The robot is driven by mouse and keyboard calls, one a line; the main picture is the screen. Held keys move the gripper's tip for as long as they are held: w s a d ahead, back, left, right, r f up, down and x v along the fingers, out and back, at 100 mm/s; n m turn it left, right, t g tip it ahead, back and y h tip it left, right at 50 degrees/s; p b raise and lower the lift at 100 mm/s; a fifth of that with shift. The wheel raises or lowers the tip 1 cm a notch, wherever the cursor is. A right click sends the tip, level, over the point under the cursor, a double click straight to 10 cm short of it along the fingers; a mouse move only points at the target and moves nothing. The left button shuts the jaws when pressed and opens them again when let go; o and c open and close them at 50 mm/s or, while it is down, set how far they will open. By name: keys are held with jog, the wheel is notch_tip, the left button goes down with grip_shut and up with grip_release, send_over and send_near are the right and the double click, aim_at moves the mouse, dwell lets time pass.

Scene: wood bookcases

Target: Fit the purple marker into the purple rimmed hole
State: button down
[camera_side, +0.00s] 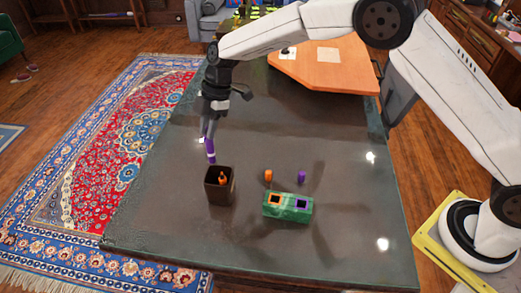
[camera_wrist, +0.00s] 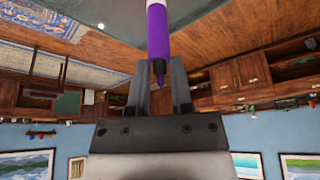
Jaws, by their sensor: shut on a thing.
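My gripper (camera_side: 207,136) is shut on the purple marker (camera_side: 210,152) and holds it nearly upright, above the brown cup and a little to its left. The green block (camera_side: 287,214) lies on the table to the right of the cup. Its top has an orange rimmed hole (camera_side: 275,199) on the left and the purple rimmed hole (camera_side: 301,204) on the right.
The dark brown cup (camera_side: 219,193) holds an orange marker (camera_side: 222,178). A small orange piece (camera_side: 268,176) and a small purple piece (camera_side: 301,177) stand behind the block. The grey table (camera_side: 330,255) is otherwise clear around them. An orange-brown board (camera_side: 330,68) lies at the back.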

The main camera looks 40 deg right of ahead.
notch_tip(320, 180, up, 6)
jog(key=shift+f, duration=0.1)
dwell(0.8)
notch_tip(320, 180, up, 5)
jog(key=s+d+r, duration=0.2)
jog(key=s+d, duration=0.6)
jog(key=s+d+f, duration=0.1)
jog(key=s+d, duration=0.2)
jog(key=s, duration=0.4)
jog(key=s+d+f, duration=0.1)
jog(key=s+d, duration=0.2)
jog(key=s, duration=0.3)
notch_tip(320, 180, down, 20)
jog(key=shift+r+m, duration=0.25)
jog(key=shift+m, duration=0.05)
dwell(0.5)
jog(key=shift+r, duration=0.1)
